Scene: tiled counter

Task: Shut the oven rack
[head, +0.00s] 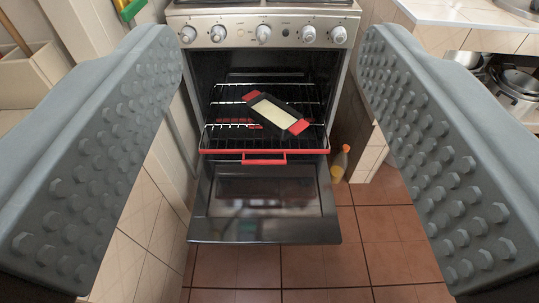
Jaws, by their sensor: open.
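The oven (265,28) stands ahead in the middle of the head view, with its glass door (264,212) folded down open. The oven rack (222,136) is a dark wire shelf with a red front edge and a red handle (264,158). Its front sticks out of the oven cavity over the open door. A dark baking pan (277,112) with red ends and a pale inside lies askew on the rack. My gripper (270,50) is wide open and empty. Its two grey studded fingers frame the oven on the left and right, apart from the rack.
Bottles (340,162) stand on the floor right of the oven. Pots (517,88) sit on a shelf under the tiled counter (470,14) at right. A tiled wall is close on the left. The red-brown tile floor (310,268) before the door is clear.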

